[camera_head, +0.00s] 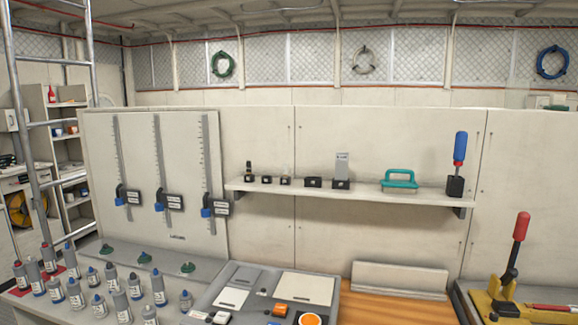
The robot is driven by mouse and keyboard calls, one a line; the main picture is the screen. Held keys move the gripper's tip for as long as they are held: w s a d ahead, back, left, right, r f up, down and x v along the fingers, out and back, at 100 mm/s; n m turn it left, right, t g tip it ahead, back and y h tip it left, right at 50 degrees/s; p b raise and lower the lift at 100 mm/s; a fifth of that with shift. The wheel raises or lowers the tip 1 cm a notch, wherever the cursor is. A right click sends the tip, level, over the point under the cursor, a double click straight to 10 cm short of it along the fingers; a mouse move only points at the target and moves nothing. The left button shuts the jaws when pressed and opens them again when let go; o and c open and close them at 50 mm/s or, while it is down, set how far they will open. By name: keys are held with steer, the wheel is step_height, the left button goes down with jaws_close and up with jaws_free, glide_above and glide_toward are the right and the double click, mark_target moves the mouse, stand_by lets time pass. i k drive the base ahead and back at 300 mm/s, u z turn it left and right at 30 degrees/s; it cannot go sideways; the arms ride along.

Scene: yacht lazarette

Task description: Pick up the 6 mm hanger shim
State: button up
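I cannot identify the 6 mm hanger shim for certain, as the markings are too small to read. A pale grey upright plate (342,163) with a small dark marking stands in a black block (341,184) on the wall shelf (365,188). To its left on the shelf are several smaller black holders, one with a thin dark piece (249,168) upright in it and one with a small pale piece (286,171). The holder (313,182) just left of the plate shows nothing tall in it. My gripper is not in view.
On the shelf's right are a teal handle (400,179) and a blue-and-red screwdriver (460,148) in a black holder. Below stand several bottles (134,286), a grey panel with an orange button (310,319), and a yellow-based tool with a red lever (521,226). A ladder (48,125) is at left.

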mark_target(341, 158)
steer(key=u, duration=0.35)
steer(key=i, duration=1.35)
steer(key=z, duration=0.7)
steer(key=i, duration=0.75)
steer(key=z, duration=0.5)
steer(key=k, duration=0.8)
steer(key=z, duration=0.2)
steer(key=i, duration=0.8)
steer(key=u, duration=0.1)
